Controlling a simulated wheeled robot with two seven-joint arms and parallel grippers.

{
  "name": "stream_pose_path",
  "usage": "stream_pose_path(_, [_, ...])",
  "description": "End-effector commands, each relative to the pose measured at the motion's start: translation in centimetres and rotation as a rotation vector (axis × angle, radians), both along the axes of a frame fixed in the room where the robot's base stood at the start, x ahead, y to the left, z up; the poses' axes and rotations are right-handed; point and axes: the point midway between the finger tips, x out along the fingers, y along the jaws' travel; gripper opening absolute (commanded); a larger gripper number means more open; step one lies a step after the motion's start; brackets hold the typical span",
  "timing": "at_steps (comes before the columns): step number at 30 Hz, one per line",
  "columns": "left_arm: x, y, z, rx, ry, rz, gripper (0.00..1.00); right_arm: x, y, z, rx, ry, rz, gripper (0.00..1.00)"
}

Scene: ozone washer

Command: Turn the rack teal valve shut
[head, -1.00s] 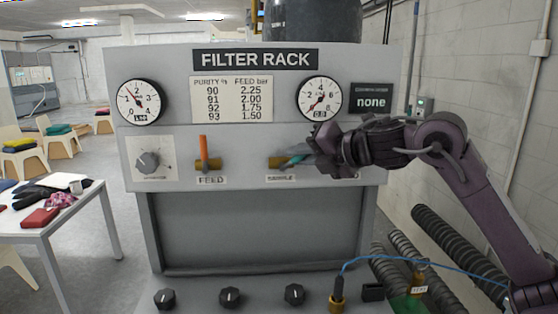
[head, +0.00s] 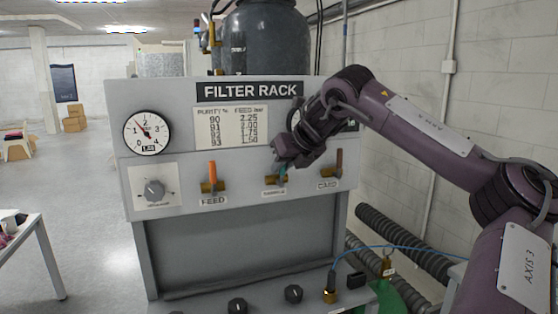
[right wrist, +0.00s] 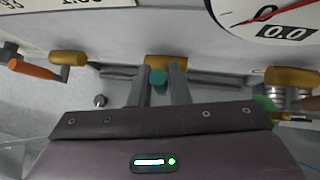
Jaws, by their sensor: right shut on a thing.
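The rack teal valve (head: 283,174) is the middle of three valves on the front panel of the filter rack. Its brass body (head: 272,181) shows below my right gripper (head: 281,166), which hides most of the handle. In the right wrist view, the round end of the teal handle (right wrist: 158,77) sits between the two fingers of my right gripper (right wrist: 159,86), which is shut on it. The brass body (right wrist: 165,62) is just behind. The handle seems to point upward, though its full length is hidden. My left gripper is not in view.
The orange feed handle (head: 212,170) stands upright on the left, and a dark red handle (head: 339,158) stands upright close on the right. A gauge reading 0.0 (right wrist: 262,20) is above. Black knobs (head: 294,293) and a blue cable (head: 400,248) are lower down.

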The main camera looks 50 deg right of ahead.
Motion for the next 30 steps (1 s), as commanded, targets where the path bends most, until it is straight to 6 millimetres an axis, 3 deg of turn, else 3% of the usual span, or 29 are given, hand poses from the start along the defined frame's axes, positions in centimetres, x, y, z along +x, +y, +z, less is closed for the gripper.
stream_pose_path(7, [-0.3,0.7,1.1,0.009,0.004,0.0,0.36,0.0,0.1,-0.1,-0.073,0.05,0.0,0.0])
stream_pose_path(23, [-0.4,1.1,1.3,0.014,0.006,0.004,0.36,0.0,0.1,-0.4,-0.094,0.064,-0.001,0.0])
stream_pose_path(24, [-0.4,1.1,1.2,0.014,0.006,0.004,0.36,0.0,0.1,-0.4,-0.094,0.064,-0.001,0.18])
stream_pose_path(29, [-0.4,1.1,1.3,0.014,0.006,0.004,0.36,0.0,0.1,-0.3,-0.093,0.062,-0.001,0.38])
stream_pose_path(30, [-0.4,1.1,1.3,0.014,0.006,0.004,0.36,0.0,0.1,-0.2,-0.094,0.061,-0.001,0.38])
